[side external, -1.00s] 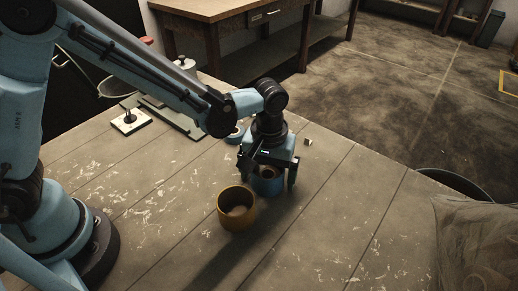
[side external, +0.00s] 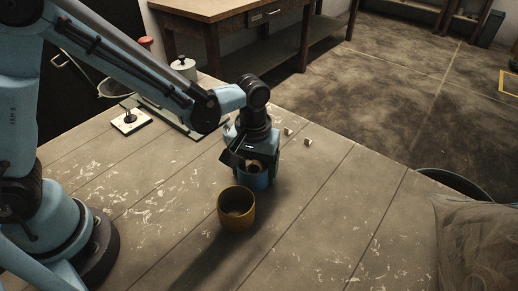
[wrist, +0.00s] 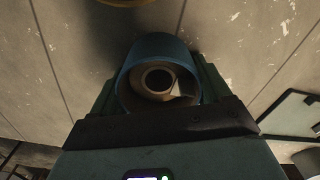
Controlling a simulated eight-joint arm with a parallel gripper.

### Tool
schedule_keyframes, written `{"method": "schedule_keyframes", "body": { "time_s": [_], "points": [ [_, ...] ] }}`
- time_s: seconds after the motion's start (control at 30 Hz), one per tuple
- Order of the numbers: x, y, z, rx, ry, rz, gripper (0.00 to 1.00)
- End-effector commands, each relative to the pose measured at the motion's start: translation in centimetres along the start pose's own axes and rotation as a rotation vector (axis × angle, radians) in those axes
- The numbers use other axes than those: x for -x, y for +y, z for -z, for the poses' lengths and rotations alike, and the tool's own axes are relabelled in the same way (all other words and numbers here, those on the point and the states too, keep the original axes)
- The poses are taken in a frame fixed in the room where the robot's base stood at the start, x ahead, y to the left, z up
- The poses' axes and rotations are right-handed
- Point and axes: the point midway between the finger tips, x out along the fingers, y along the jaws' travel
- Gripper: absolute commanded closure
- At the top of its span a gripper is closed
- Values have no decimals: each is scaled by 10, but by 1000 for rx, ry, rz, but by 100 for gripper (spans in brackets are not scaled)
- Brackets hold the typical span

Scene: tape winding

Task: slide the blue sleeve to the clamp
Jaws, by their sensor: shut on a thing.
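The blue sleeve (side external: 257,181) is an upright, open-topped blue cylinder on the wooden table, just behind an ochre cup. A paler roll with a dark centre hole sits inside it, clearest in the wrist view, where the blue sleeve (wrist: 152,45) is between my fingers. My gripper (side external: 254,170) points down over it and is shut on it; my gripper also shows in the wrist view (wrist: 158,85). I cannot pick out the clamp for certain. A pale plate with a dark upright fitting (side external: 130,121) lies at the table's far left.
The ochre cup (side external: 236,212) stands close in front of the sleeve. Two small pale blocks (side external: 289,131) lie behind my gripper. A white lidded pot (side external: 184,67) stands at the back.

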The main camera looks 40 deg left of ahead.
Motion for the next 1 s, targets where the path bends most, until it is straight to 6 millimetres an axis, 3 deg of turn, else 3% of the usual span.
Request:
{"method": "schedule_keyframes", "body": {
  "time_s": [1.0],
  "points": [
    [0, -110, 16, 4, 0, 0, 51]
  ]
}}
